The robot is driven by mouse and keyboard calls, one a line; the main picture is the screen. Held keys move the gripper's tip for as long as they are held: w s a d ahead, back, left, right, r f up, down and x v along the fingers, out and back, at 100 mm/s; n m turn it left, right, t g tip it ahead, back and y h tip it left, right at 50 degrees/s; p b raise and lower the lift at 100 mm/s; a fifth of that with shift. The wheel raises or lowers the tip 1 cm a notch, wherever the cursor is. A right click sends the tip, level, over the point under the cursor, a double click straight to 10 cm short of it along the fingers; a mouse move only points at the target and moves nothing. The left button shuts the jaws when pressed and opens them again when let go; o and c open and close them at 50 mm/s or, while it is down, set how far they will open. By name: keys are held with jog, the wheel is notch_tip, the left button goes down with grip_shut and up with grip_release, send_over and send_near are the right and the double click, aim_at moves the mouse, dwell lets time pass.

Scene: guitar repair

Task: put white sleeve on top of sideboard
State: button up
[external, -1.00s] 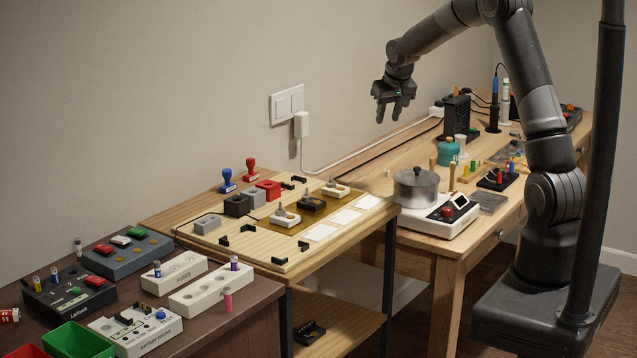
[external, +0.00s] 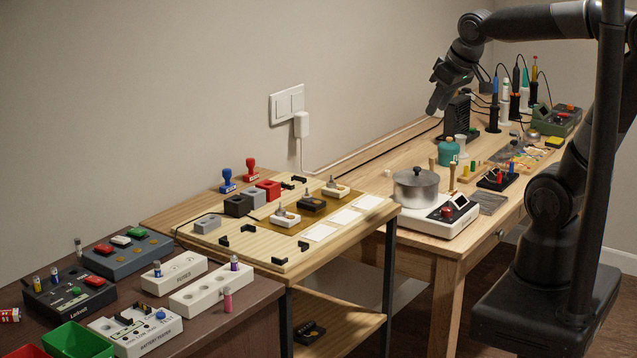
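I cannot identify the white sleeve for certain. A small pale cylinder (external: 461,143) stands behind the teal jar on the long wooden bench and may be it. The dark brown surface at the lower left (external: 262,292) may be the sideboard top; it bears battery boxes and testers. My gripper (external: 432,106) hangs over the back of the long bench, in front of the black vented box and to the left of the soldering tools. It points downward. Its fingers overlap in this view, so its opening is unclear, and no held object shows.
The long wooden bench (external: 452,255) bears a metal pot (external: 416,188) on a white hotplate (external: 440,223), a teal jar (external: 448,152), a black vented box (external: 457,118) and upright soldering tools. A lower wooden table (external: 345,247) with a shelf stands between bench and brown surface.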

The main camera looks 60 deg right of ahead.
jog(key=s+a+f, duration=0.1)
jog(key=s+a, duration=0.1)
jog(key=s, duration=0.3)
jog(key=shift+s+a+f+n+y, duration=0.15)
jog(key=shift+s+n+y, duration=0.1)
jog(key=shift+n+y, duration=0.15)
jog(key=shift+o, duration=0.8)
jog(key=shift+s+a+f, duration=0.1)
jog(key=shift+s+f, duration=0.05)
jog(key=shift+s, duration=0.25)
jog(key=shift+w, duration=0.15)
